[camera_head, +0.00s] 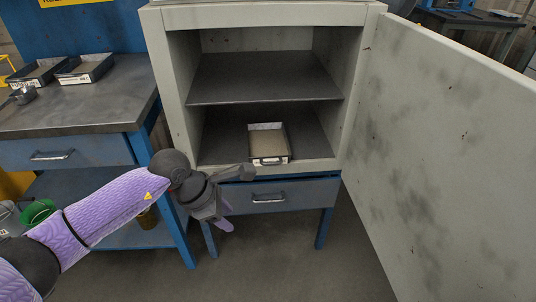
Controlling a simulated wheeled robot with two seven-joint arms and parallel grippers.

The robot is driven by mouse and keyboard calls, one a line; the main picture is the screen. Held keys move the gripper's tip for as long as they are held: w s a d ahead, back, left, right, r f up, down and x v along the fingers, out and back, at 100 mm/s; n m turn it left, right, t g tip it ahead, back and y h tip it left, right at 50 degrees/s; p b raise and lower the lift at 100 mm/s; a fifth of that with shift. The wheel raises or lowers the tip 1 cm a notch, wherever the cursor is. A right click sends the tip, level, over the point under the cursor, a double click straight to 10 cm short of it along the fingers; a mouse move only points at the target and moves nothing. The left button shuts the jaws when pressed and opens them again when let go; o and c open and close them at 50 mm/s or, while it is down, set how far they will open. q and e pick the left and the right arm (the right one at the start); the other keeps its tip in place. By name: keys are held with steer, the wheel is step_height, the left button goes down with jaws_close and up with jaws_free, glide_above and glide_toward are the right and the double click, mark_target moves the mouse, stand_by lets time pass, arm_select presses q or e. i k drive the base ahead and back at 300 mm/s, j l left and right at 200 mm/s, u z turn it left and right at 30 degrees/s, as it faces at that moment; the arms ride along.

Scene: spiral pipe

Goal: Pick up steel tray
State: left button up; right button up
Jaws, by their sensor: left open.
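The steel tray (268,142) stands on the lower floor of the open grey cabinet, close to its front edge. It is a small rectangular tray with raised walls and a label on its front. My left gripper (238,199) is in front of the cabinet's lower edge, left of and lower in the picture than the tray. It is open, its fingers apart with nothing between them, and it does not touch the tray. My right gripper is not in view.
The cabinet (156,60) has a middle shelf (262,78) above the tray. Its door (445,150) stands wide open on the right. A blue drawer (282,196) is below. A workbench (90,112) at left holds two similar trays (84,68) (38,72).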

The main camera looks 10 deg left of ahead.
mark_target(268, 143)
steer(key=i, duration=1)
